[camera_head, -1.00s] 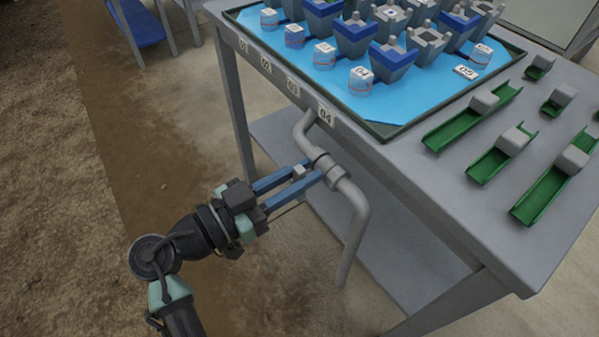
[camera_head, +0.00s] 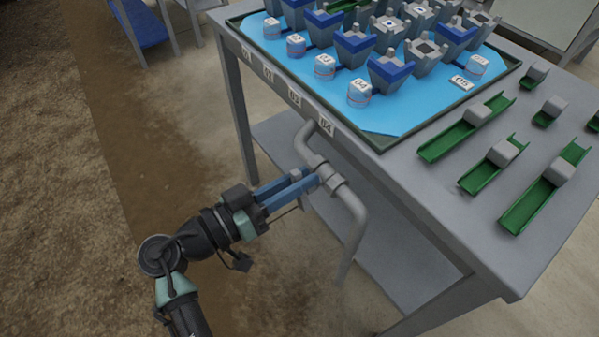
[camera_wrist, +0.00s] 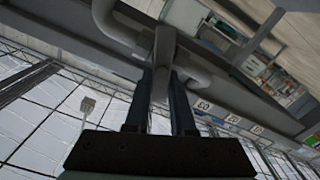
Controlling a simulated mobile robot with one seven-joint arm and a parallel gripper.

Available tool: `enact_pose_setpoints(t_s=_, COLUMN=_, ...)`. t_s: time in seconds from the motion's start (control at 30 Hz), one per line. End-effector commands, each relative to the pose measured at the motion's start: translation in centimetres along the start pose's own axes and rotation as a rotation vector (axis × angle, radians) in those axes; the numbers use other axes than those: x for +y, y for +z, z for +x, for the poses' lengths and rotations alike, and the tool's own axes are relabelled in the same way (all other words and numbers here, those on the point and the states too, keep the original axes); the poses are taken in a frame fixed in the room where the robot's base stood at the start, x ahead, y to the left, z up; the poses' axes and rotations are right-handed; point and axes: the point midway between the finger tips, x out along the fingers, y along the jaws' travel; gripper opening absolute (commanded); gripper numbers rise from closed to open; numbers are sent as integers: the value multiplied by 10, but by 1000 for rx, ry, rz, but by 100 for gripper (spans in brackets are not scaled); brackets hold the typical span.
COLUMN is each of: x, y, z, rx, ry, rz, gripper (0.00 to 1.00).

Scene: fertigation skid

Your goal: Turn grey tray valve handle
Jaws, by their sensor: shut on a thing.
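The grey valve sits on a bent grey pipe (camera_head: 354,213) at the front edge of the table, below the 04 label. My gripper (camera_head: 307,180) reaches it from the left with its blue fingers close together, and it is shut on the grey valve handle (camera_head: 296,174). Only a small piece of the handle shows between the fingers in the head view. In the wrist view the handle (camera_wrist: 164,48) is a flat grey bar running in between the fingertips (camera_wrist: 162,77). The valve body is partly hidden behind the fingers.
The grey table (camera_head: 440,215) stands over the valve, with a lower shelf (camera_head: 385,262) behind the pipe. A green-rimmed tray (camera_head: 400,142) with blue and grey pots is on top, beside several green channels (camera_head: 487,177). The floor to the left is clear.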

Motion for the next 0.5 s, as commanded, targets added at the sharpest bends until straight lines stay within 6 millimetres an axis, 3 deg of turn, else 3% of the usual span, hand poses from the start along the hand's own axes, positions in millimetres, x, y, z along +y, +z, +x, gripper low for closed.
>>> enact_pose_setpoints(t_s=0.5, x=-8, y=0, z=0, rx=-1, ry=0, rz=-499, gripper=0)
